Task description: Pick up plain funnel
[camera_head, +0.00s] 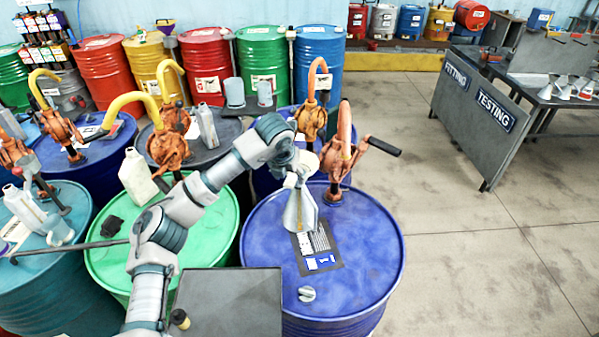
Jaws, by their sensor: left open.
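A pale grey funnel (300,212) stands wide end down on top of the front blue drum (365,235), by a dark label sheet. My left gripper (297,178) is open at the funnel's narrow upper end, pointing down at it. Whether the fingers are around the spout or only beside it I cannot tell. The funnel's top is partly hidden by the gripper. My right gripper is not in view.
A rotary pump with an orange hose (340,165) stands behind the funnel on the same drum. A small grey cap (307,293) lies near its front. A green drum (110,265) with a white bottle (137,177) is left. Several funnels (565,88) stand on the far-right table.

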